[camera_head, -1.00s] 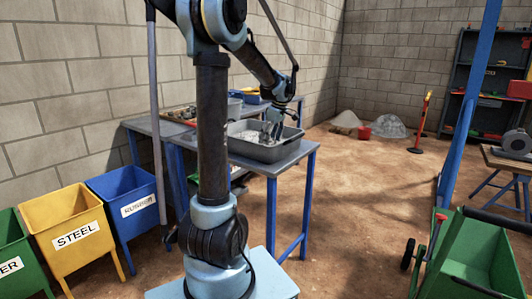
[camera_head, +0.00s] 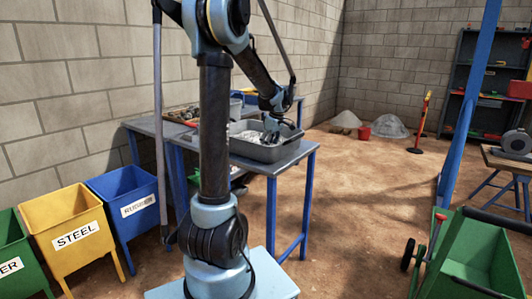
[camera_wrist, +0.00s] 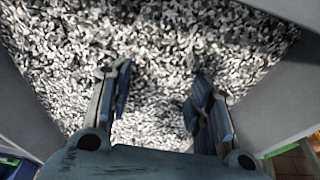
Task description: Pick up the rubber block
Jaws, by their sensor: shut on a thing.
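My gripper (camera_head: 270,134) is down inside the grey tray (camera_head: 263,153) on the table. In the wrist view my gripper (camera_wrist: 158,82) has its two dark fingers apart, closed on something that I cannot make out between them. Pale grey and dark chips (camera_wrist: 160,38) fill the tray beneath and around the fingertips. I cannot pick out the rubber block among the chips in either view.
The tray stands on a blue-legged table (camera_head: 296,156) by the wall. Blue RUBBER (camera_head: 127,190) and yellow STEEL (camera_head: 70,222) bins stand at the left. A green cart (camera_head: 475,262) is at the right. The middle floor is clear.

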